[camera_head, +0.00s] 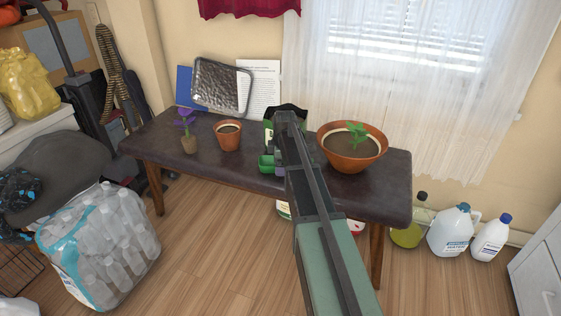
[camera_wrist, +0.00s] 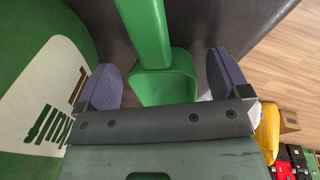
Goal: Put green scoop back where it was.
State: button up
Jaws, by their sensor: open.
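The green scoop (camera_wrist: 150,38) is between the two spread purple-grey fingers of my gripper (camera_wrist: 160,68) in the wrist view. A visible gap lies on either side, so the fingers do not appear to close on it. Its handle runs up out of the picture. In the head view part of the scoop (camera_head: 266,163) shows at the front of the dark table, left of my gripper (camera_head: 279,165); the rest is hidden behind my arm. I cannot tell whether the scoop touches the table.
A green bag (camera_wrist: 35,100) with a white label stands close left of my gripper. The dark table (camera_head: 165,130) holds a purple plant (camera_head: 188,143), a small pot (camera_head: 228,140) and a large potted plant (camera_head: 352,158). Bottles (camera_head: 450,232) stand on the floor at right.

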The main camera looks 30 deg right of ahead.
notch_tip(320, 180, up, 12)
jog(key=s+r+p, duration=0.1)
jog(key=s+p, duration=0.1)
jog(key=p, duration=1.1)
jog(key=s+a+f+m+g, duration=0.1)
jog(key=s+a+m, duration=1.1)
jog(key=s+a, duration=1.1)
jog(key=shift+s+a+m+g+b, duration=0.35)
jog(key=shift+s+m+g+b, duration=0.05)
notch_tip(320, 180, up, 31)
jog(key=p, duration=3.1)
jog(key=shift+r, duration=0.2)
